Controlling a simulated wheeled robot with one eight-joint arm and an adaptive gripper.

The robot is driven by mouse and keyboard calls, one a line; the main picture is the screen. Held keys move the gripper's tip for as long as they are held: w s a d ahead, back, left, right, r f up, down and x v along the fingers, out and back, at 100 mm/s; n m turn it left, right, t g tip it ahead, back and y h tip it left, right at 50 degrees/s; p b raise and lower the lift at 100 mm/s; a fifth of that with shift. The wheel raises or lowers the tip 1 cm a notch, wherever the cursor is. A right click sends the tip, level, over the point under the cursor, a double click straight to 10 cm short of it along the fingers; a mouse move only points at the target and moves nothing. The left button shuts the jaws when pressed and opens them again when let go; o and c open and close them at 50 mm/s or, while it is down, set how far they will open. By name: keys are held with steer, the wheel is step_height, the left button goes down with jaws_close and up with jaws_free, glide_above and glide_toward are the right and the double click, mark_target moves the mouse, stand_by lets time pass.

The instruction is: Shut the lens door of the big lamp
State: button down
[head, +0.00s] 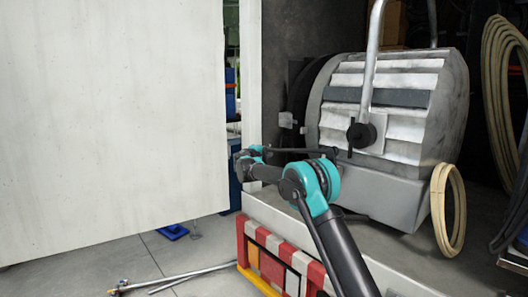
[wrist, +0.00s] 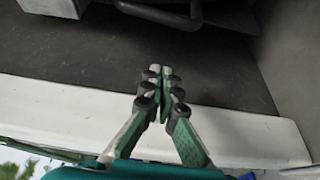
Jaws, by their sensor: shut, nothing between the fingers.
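The big lamp (head: 395,110) stands on the truck bed, a grey drum-shaped housing with pale slats and a metal yoke. Its lens side faces left, and a dark rounded edge (head: 302,95) shows there. I cannot tell how far the lens door stands open. My arm reaches from the lower right to the left of the lamp, and its teal wrist end (head: 248,163) is by the bed's edge. In the wrist view my gripper (wrist: 164,74) is shut and empty above the dark bed floor. A dark bent tube (wrist: 160,14) lies ahead of the fingertips, apart from them.
A large white panel (head: 110,120) fills the left. A white sill (head: 285,218) edges the bed, with a red and white striped board (head: 270,258) below. A coiled cable (head: 448,210) lies right of the lamp. Metal rods (head: 180,279) lie on the floor.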

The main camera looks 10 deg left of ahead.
steer(key=shift+w+d, duration=0.25)
steer(key=shift+d, duration=0.85)
steer(key=shift+w+d, duration=0.2)
steer(key=shift+d, duration=0.85)
